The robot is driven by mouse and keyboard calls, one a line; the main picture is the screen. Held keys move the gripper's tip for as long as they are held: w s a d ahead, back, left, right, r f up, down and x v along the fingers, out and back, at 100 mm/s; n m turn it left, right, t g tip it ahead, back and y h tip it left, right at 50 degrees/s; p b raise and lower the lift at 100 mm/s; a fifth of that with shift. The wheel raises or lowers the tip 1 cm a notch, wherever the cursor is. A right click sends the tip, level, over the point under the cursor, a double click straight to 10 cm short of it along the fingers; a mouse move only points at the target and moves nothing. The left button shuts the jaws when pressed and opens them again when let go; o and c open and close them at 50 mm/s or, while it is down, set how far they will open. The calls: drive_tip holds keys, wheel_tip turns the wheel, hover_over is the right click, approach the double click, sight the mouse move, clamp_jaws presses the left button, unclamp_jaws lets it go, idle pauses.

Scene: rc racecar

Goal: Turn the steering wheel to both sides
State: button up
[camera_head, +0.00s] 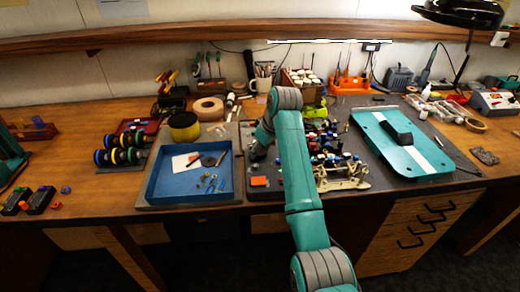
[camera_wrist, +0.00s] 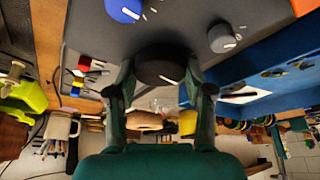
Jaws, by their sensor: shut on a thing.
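In the wrist view, a black round wheel (camera_wrist: 158,74) with a short white mark sits between the two fingers of my gripper (camera_wrist: 160,68). The fingers are closed against its opposite sides. It looks like the steering wheel, on a grey panel (camera_wrist: 90,35) that also carries a blue knob (camera_wrist: 123,10) and a grey knob (camera_wrist: 222,37).
The blue tray (camera_head: 165,190) with small tools and parts lies left of my gripper. A pale car chassis (camera_head: 343,176) and small parts stand close on the right. A teal car body (camera_head: 405,155) lies further right. Paint pots (camera_head: 301,77) stand behind.

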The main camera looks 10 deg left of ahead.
drive_tip(key=m+t+h, duration=0.1)
drive_tip(key=m, duration=0.3)
drive_tip(key=shift+s+a, duration=0.1)
drive_tip(key=shift+a, duration=0.05)
drive_tip(key=shift+m+t+h, duration=0.3)
drive_tip(key=shift+m+h, duration=0.5)
drive_tip(key=shift+m, duration=1.2)
drive_tip(key=o, duration=1.2)
drive_tip(key=shift+c, duration=0.2)
drive_tip(key=v, duration=1.2)
